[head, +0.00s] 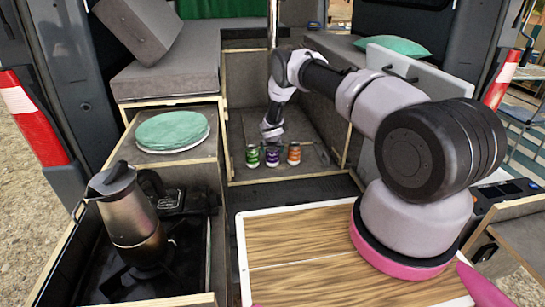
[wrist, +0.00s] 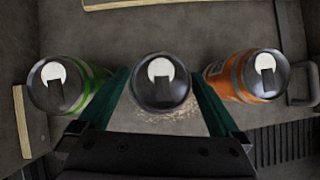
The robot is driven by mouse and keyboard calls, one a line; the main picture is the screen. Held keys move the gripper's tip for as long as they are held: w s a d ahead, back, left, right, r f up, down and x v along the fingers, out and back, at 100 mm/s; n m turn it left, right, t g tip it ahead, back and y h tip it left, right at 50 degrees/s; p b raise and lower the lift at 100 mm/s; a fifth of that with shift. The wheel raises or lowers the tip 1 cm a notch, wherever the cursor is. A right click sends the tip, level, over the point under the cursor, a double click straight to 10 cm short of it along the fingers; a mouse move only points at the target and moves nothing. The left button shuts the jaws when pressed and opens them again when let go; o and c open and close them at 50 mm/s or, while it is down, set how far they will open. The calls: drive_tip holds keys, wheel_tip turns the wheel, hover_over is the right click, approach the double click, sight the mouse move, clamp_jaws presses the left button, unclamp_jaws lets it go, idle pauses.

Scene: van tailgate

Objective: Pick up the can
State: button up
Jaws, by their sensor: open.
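Three cans stand upright in a row on the van floor in the head view: a green can (head: 252,156) at left, a purple can (head: 272,157) in the middle and an orange can (head: 294,153) at right. In the wrist view I look down on their tops: the green can (wrist: 62,86), the middle can (wrist: 160,82) and the orange can (wrist: 258,76). My gripper (wrist: 160,88) is open, with one finger on each side of the middle can. I cannot tell whether the fingers touch it. In the head view my gripper (head: 271,133) is above and behind the cans, its fingers hardly visible.
The green and orange cans stand close outside my fingers. A metal kettle (head: 133,215) is on the stove at left. A round green-topped item (head: 172,131) lies on the left counter. A wooden-topped surface (head: 300,260) fills the front. Grey cushions (head: 165,75) are behind.

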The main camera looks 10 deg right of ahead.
drive_tip(key=shift+w+f, duration=0.1)
clamp_jaws()
idle(0.3)
